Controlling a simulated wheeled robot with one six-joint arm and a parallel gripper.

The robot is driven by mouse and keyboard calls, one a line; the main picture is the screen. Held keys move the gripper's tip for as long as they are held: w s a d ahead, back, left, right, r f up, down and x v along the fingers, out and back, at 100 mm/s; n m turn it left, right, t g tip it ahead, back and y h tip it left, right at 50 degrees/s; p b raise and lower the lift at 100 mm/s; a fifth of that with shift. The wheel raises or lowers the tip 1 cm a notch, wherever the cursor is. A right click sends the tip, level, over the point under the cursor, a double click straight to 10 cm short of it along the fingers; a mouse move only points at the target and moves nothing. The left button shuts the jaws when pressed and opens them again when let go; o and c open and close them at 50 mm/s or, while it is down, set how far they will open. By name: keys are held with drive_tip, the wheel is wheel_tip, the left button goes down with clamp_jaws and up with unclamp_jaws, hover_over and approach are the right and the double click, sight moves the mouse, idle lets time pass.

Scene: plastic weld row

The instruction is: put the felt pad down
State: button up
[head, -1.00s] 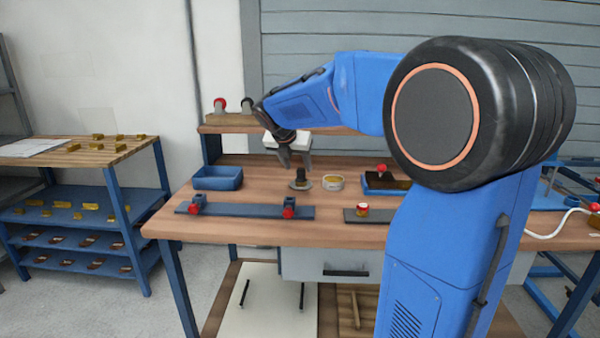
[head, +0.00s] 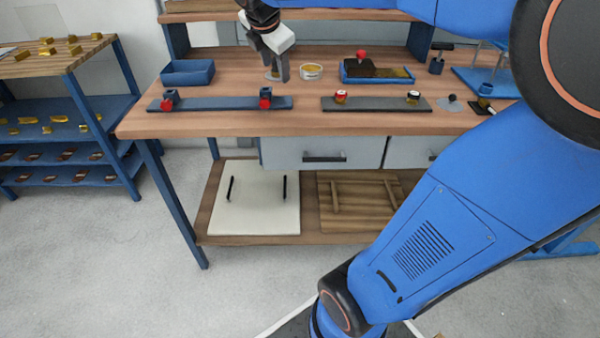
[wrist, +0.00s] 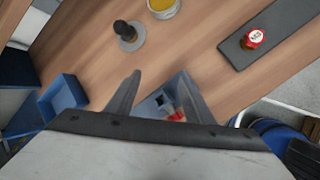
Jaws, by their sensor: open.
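A round grey disc with an upright dark knob, perhaps the felt pad, stands on the bench in the wrist view (wrist: 131,41). In the head view it is mostly hidden behind my gripper (head: 283,78). In the wrist view my gripper (wrist: 160,76) has its two fingers spread, with nothing held between them. The disc is apart from the fingers, beyond the left fingertip. I cannot tell the exact height of the fingertips over the wooden bench (head: 215,122).
A blue bin (head: 188,74) is at the bench's left. A dark-blue bar with red-knobbed clamps (head: 220,104) lies in front, a grey bar (head: 375,105) to its right. A yellow-topped round tin (head: 311,72) and a blue tray (head: 378,78) stand behind. The bench's front strip is clear.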

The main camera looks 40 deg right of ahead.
sight(290, 122)
drive_tip(key=s+a+f+m+y, duration=0.1)
drive_tip(key=s+a+f+m, duration=0.2)
drive_tip(key=s+f+m, duration=0.2)
drive_tip(key=s+a+f+m+y, duration=0.1)
drive_tip(key=s+a+f+m, duration=0.2)
drive_tip(key=s+f+m, duration=0.2)
drive_tip(key=s+a+f+m+y, duration=0.2)
drive_tip(key=s+m, duration=0.7)
drive_tip(key=s, duration=0.6)
wheel_tip(290, 122, down, 3)
drive_tip(key=shift+a+r, duration=0.1)
drive_tip(key=shift+a, duration=0.65)
drive_tip(key=shift+c, duration=0.2)
